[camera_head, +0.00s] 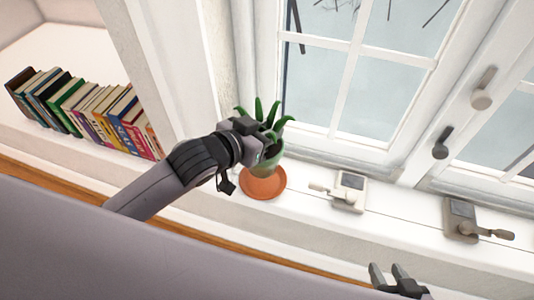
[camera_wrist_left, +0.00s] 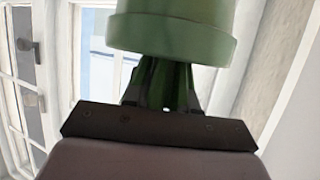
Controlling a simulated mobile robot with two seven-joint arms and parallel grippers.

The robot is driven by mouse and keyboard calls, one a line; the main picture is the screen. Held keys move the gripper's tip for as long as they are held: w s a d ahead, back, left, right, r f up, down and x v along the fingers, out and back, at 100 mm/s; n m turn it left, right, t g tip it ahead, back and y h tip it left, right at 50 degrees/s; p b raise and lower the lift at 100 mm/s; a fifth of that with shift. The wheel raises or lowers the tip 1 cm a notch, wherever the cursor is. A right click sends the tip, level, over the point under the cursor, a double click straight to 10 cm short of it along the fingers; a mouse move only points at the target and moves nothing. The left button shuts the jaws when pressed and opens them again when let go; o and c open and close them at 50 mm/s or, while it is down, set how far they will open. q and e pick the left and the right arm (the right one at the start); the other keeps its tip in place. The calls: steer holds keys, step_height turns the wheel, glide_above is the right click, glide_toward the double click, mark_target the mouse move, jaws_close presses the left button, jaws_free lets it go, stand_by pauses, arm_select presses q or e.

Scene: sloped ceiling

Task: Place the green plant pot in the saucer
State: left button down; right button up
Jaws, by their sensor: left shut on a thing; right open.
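The green plant pot (camera_head: 267,168) with spiky green leaves is at the windowsill in the head view. My left gripper (camera_head: 270,150) is shut on it near its top. The pot fills the top of the left wrist view (camera_wrist_left: 172,38), with dark green shapes below its rim. The terracotta saucer (camera_head: 262,190) lies on the sill under the pot; the pot's base overlaps its back part in the picture. I cannot tell whether the pot touches the saucer. My right gripper (camera_head: 387,268) is open and empty at the bottom edge of the head view.
A row of books (camera_head: 95,112) stands on the sill at the left. Two window latches, a nearer one (camera_head: 347,192) and one further right (camera_head: 470,220), stick up from the sill right of the saucer. The window (camera_head: 360,90) rises behind the pot.

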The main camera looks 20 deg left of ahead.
arm_select(q)
step_height(320, 180, down, 6)
steer(key=shift+f+b, duration=0.25)
steer(key=shift+b, duration=0.55)
steer(key=shift+r, duration=0.1)
steer(key=c, duration=0.9)
jaws_free()
steer(key=shift+f, duration=0.25)
